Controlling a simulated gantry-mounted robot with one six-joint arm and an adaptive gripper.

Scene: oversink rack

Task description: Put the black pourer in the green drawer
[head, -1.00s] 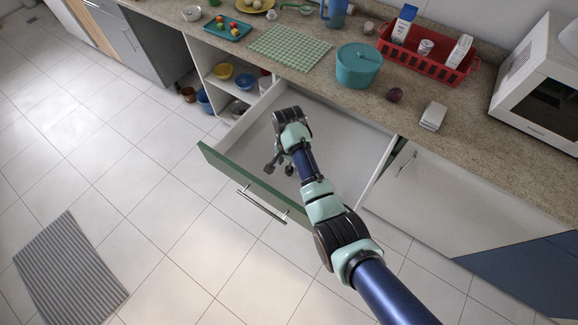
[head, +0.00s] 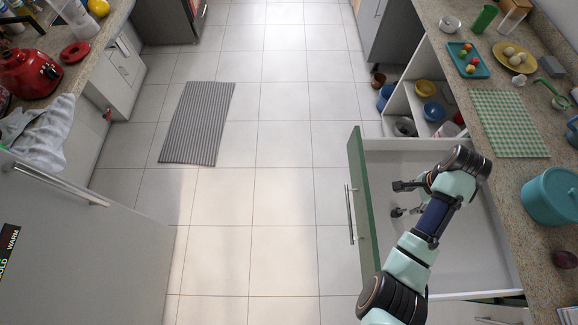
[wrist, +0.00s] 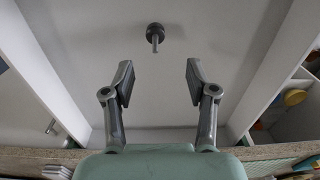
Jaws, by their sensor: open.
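The green drawer (head: 362,205) is pulled out, with a green front and a pale, open inside. My gripper (head: 399,199) is over the drawer, near its front panel. In the wrist view, my gripper (wrist: 158,82) is open, with its two fingers apart and nothing between them. A small dark round piece with a short stem, which looks like the black pourer (wrist: 155,33), shows beyond the fingertips against the pale drawer inside. It is apart from both fingers. I cannot clearly make it out in the head view, where my gripper crowds that spot.
The counter at right holds a green checked mat (head: 508,122), a teal pot (head: 553,195) and a blue tray (head: 467,60). Open shelves with bowls (head: 424,88) adjoin the drawer. The floor has a striped rug (head: 197,123) and free room at left.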

